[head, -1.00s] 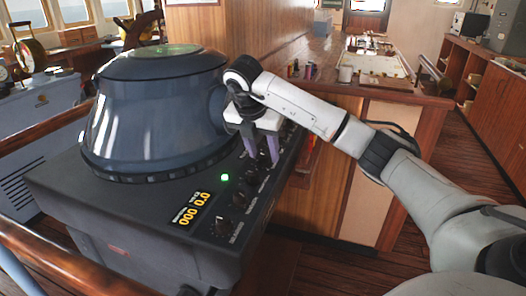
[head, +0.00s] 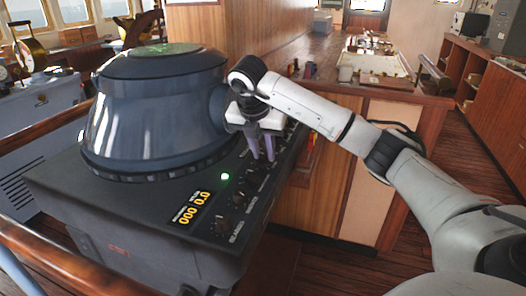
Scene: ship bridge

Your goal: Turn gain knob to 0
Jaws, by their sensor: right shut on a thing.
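The radar console (head: 110,205) stands at the left with a row of dark knobs along its right edge. My right gripper (head: 263,157) points down over this row, its purple fingers around a knob that they mostly hide. I cannot read which label belongs to that knob. Two knobs nearer to me, one dark knob (head: 239,199) and the front knob (head: 221,226), are uncovered. A yellow display (head: 190,208) and a lit green lamp (head: 225,177) sit beside them. My left gripper is not in view.
The big blue-grey radar hood (head: 155,115) rises just left of my right gripper. A wooden rail (head: 45,258) runs along the front left. A wooden counter with a chart table (head: 375,65) stands behind. Open floor lies at the right.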

